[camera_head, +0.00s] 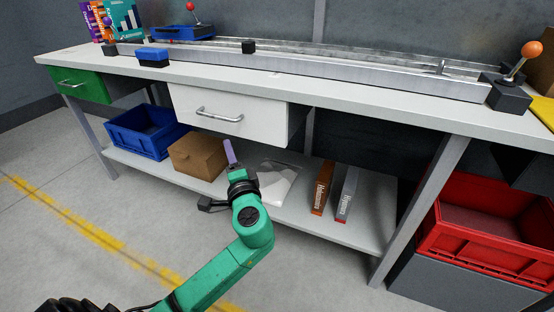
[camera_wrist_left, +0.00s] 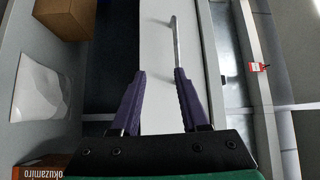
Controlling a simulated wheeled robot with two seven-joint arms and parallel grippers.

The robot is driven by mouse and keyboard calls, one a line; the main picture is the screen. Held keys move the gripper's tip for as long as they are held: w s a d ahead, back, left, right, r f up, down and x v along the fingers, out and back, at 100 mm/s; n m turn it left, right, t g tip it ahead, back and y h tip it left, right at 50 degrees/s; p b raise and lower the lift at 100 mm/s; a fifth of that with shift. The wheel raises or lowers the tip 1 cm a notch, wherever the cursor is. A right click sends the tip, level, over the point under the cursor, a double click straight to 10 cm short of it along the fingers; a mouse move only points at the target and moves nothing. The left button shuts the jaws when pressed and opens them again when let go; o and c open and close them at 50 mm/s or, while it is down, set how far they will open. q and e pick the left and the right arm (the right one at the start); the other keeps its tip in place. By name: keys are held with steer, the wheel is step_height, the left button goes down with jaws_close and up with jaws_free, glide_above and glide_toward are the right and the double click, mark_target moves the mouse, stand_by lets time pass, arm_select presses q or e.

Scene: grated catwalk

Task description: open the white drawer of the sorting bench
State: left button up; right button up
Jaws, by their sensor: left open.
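The white drawer (camera_head: 225,118) hangs under the bench top, with a silver bar handle (camera_head: 218,114) across its front. I cannot tell for sure whether it is fully shut. My left gripper (camera_head: 230,152) is below the drawer front, in front of the lower shelf; one purple finger shows there. In the left wrist view the left gripper (camera_wrist_left: 160,73) is open and empty. The white drawer front (camera_wrist_left: 157,40) lies beyond the fingers, and the handle (camera_wrist_left: 176,42) runs up from near the right fingertip. Contact cannot be made out. My right gripper is not in view.
The sorting bench (camera_head: 350,98) has a green drawer (camera_head: 82,88) at left. Its lower shelf bears a blue crate (camera_head: 140,140), a cardboard box (camera_head: 198,158) and two upright books (camera_head: 322,188). A red crate (camera_head: 485,250) stands at right. The floor at left is clear.

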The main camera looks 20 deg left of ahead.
mark_target(216, 117)
arm_select(q)
steer(key=shift+n+y, duration=0.3)
steer(key=shift+y, duration=0.3)
steer(key=x, duration=0.4)
steer(key=r+b+x, duration=0.1)
steer(key=x, duration=0.4)
steer(key=r+x, duration=0.1)
steer(key=x, duration=0.4)
steer(key=shift+s+r+b, duration=0.15)
steer(key=shift+s+b, duration=0.05)
steer(key=shift+b, duration=0.1)
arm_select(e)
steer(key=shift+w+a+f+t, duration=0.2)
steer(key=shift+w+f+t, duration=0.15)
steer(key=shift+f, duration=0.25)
arm_select(q)
jaws_close()
